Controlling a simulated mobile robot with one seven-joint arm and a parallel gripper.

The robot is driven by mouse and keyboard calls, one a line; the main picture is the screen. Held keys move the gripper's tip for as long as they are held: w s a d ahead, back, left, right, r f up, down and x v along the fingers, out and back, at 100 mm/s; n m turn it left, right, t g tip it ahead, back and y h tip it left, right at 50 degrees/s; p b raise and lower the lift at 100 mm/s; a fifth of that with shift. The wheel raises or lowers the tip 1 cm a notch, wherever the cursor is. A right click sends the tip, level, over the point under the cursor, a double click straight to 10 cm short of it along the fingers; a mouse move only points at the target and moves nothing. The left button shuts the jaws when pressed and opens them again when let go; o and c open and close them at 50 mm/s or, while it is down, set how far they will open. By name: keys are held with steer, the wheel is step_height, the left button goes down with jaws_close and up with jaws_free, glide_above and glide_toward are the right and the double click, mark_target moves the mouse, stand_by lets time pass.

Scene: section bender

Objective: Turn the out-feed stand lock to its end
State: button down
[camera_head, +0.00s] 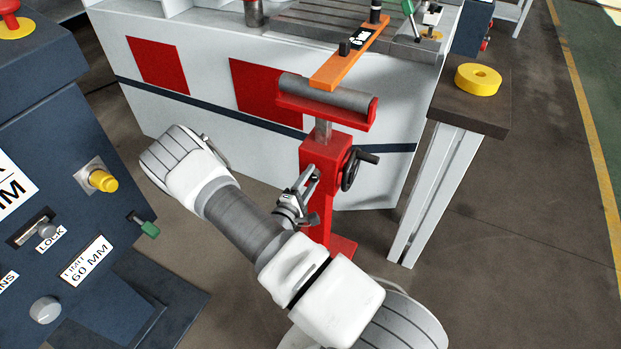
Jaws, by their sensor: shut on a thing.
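The out-feed stand (324,155) is a red post with a grey roller (328,93) in a red cradle on top. A black hand crank (352,168) is on its right side. My gripper (313,177) is at the post's front face, left of the crank and below the cradle. Its fingers are shut on a small part there, which I take to be the stand lock. The fingers cover that part, so its shape and angle cannot be told. The crank stands apart from my gripper.
An orange bar (350,55) reaches over the roller from the grey machine bed. A dark-topped side table (465,112) with a yellow ring (478,79) stands to the right. A blue control cabinet (60,180) is on the left. Open floor lies at the right.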

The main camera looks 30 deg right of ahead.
steer(key=m, duration=0.4)
steer(key=shift+m, duration=0.3)
steer(key=m+b, duration=0.1)
steer(key=m, duration=0.3)
steer(key=shift+a+m, duration=0.1)
steer(key=shift+m, duration=0.3)
steer(key=shift+c, duration=1.7)
jaws_free()
steer(key=p+v, duration=0.2)
steer(key=v, duration=1.5)
steer(key=shift+s+a, duration=0.15)
